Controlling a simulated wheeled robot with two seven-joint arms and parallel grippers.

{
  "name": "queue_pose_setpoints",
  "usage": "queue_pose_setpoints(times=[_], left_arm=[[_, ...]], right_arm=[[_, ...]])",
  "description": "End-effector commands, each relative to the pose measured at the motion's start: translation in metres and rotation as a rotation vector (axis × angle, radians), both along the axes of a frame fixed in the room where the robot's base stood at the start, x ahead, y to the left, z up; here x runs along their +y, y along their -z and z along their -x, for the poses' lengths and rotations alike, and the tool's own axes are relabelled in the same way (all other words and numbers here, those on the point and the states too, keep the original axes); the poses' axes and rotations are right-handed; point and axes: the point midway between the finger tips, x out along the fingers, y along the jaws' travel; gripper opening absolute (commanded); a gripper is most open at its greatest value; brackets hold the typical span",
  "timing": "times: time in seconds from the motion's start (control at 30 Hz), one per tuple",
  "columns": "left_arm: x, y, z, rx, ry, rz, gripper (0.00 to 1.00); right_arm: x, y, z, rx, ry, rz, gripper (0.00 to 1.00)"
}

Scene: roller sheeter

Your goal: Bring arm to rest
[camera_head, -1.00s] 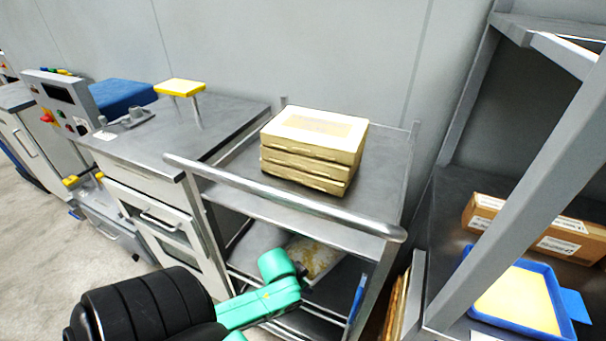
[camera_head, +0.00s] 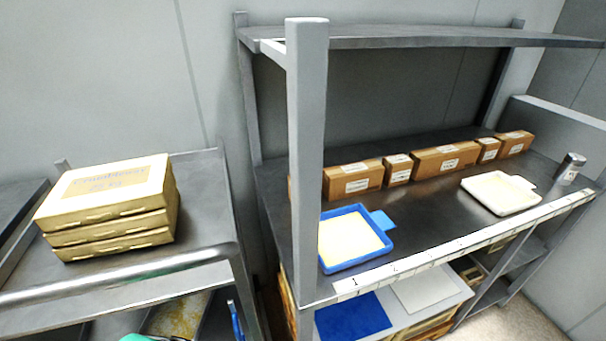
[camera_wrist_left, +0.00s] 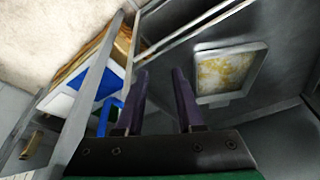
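My left gripper (camera_wrist_left: 160,100) shows in the left wrist view with its two dark purple fingers apart and nothing between them. It hangs near the lower part of the steel cart, and a tray (camera_wrist_left: 226,72) with a yellow-brown stained middle lies beyond the fingers on the right. In the head view only a small green piece of my arm shows at the bottom left edge, so the left gripper is out of that picture. My right gripper is in neither view.
A steel cart (camera_head: 205,190) bears stacked cream boxes (camera_head: 115,205). To its right, a steel shelf (camera_head: 430,205) holds a blue tray (camera_head: 350,262), cardboard boxes (camera_head: 445,160), a white tray (camera_head: 500,192) and a metal can (camera_head: 570,168). The shelf's upright post (camera_head: 306,150) stands beside the cart.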

Motion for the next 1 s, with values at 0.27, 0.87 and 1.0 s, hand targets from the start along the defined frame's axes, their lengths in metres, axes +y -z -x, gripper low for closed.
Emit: queue_pose_setpoints(times=[0.27, 0.87, 1.0], left_arm=[[-0.001, 0.076, -0.007, 0.035, 0.005, -0.004, 0.37], [0.022, 0.343, 0.148, 0.189, 0.036, -0.021, 0.37], [0.030, 0.360, 0.187, 0.205, 0.042, -0.023, 0.37]], right_arm=[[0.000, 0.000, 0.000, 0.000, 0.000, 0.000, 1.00], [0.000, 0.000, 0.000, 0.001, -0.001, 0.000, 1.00], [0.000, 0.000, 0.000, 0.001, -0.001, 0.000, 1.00]])
